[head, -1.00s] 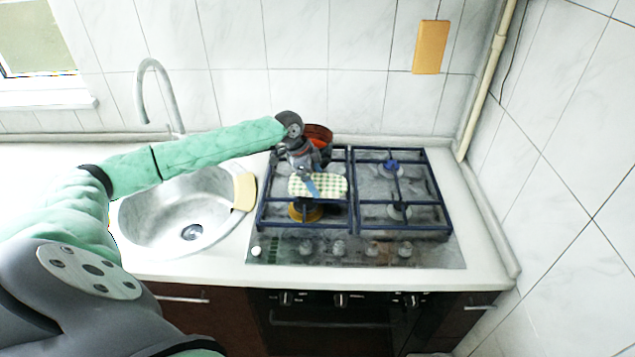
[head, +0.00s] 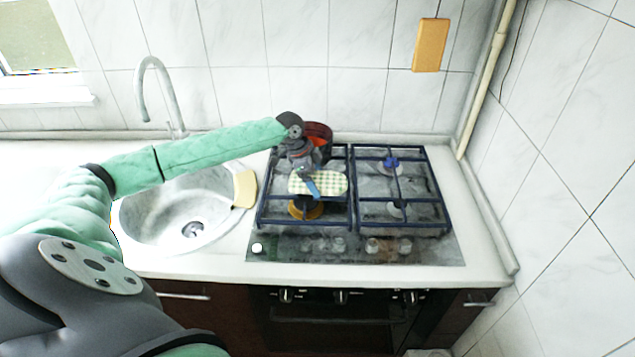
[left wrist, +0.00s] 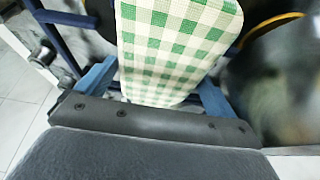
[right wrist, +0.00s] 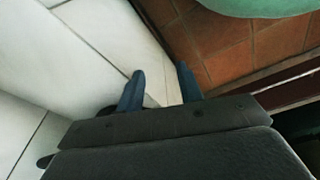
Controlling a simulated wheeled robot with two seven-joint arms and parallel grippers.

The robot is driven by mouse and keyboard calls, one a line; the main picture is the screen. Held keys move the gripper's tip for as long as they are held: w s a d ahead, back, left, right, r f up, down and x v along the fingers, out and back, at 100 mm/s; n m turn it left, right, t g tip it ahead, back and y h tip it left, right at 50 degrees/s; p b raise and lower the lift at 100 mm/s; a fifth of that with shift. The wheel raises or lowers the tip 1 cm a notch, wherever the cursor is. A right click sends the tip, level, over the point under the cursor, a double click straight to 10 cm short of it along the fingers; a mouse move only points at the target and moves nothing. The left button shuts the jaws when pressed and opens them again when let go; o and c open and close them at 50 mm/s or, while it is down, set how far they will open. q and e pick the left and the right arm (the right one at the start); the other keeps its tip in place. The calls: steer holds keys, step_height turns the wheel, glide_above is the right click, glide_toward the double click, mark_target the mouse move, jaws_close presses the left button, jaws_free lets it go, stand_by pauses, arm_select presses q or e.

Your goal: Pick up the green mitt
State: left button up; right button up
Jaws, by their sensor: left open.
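The green mitt (head: 325,183), in a green and cream check, lies on the front left of the stove grate. My left gripper (head: 311,182) is right above it, and one blue finger shows over the mitt's face. In the left wrist view the mitt (left wrist: 172,45) lies between the two open fingers of the left gripper (left wrist: 153,85), one on each side. I cannot tell whether the fingers touch it. My right gripper (right wrist: 160,85) shows only in the right wrist view, with its two blue fingers apart and nothing between them.
A dark red pot (head: 320,133) stands on the back left of the stove, close behind my left gripper. The sink (head: 150,215) with a yellow cloth (head: 245,189) on its rim is to the left. The grate's right half (head: 400,215) is clear.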

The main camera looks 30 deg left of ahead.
arm_select(q)
steer(key=c, duration=0.6)
steer(key=shift+c, duration=0.2)
